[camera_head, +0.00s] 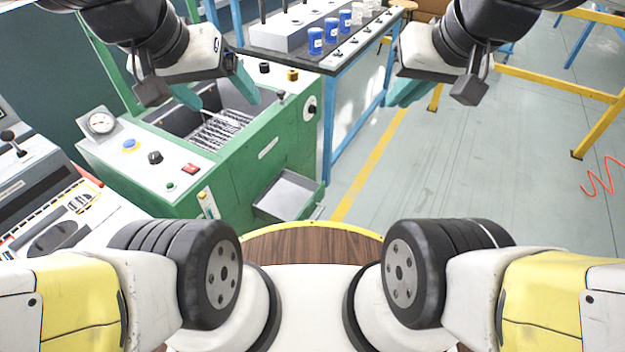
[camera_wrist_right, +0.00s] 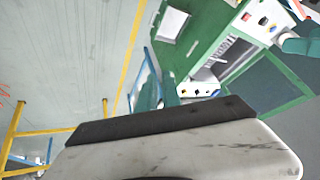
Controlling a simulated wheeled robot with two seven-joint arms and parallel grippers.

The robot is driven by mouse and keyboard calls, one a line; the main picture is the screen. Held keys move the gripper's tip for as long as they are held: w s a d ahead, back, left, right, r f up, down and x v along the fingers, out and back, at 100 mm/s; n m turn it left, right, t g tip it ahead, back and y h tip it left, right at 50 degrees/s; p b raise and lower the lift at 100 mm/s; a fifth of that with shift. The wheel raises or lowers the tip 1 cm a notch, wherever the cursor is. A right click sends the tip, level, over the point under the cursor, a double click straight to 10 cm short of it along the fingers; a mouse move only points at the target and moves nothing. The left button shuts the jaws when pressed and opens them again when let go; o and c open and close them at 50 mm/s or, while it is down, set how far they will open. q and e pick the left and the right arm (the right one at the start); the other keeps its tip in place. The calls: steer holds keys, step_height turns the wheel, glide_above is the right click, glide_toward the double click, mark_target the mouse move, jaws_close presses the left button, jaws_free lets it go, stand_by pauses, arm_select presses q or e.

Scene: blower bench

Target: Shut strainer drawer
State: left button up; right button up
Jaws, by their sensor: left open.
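The strainer drawer (camera_head: 287,194) is a shallow grey metal tray low on the front of the green machine (camera_head: 255,160). It sticks out of the machine's front over the floor. It also shows in the right wrist view as a pale tray (camera_wrist_right: 173,24) near the top. My left gripper (camera_head: 217,92) is open and empty, with teal fingers apart above the machine's open trough, higher than the drawer and to its left. My right gripper (camera_head: 405,90) hangs over the floor, right of the drawer and apart from it. Its fingers overlap in view, so their gap is hidden.
A control panel with a gauge (camera_head: 100,122) and buttons is left of the trough. A dark-topped bench (camera_head: 335,55) with blue legs, blue cups and a grey block stands behind. Yellow frames (camera_head: 600,120) and a red hose (camera_head: 603,176) are at right. Floor right of the drawer is clear.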

steer(key=w+m, duration=0.1)
steer(key=w, duration=0.1)
steer(key=w+a+f+g+y, duration=0.1)
steer(key=w, duration=0.1)
steer(key=w+a+f+m, duration=0.1)
steer(key=w, duration=0.1)
steer(key=shift+w+a+f+m+g+y, duration=0.2)
steer(key=shift+w+m+g+y, duration=0.1)
steer(key=shift+w+g, duration=0.1)
jaws_close()
steer(key=w+f+m+g+y, duration=0.15)
steer(key=w+f+m, duration=0.45)
steer(key=w+f, duration=0.6)
steer(key=w+f+m+y, duration=0.3)
steer(key=w+f+m, duration=0.3)
steer(key=w+f, duration=0.5)
steer(key=m+t, duration=0.2)
steer(key=m, duration=0.8)
glide_toward(319, 193)
steer(key=x, duration=0.4)
steer(key=shift+s+a+f, duration=0.15)
steer(key=shift+a+f, duration=0.05)
steer(key=shift+f, duration=0.05)
steer(key=shift+w+a, duration=0.35)
steer(key=shift+a, duration=0.15)
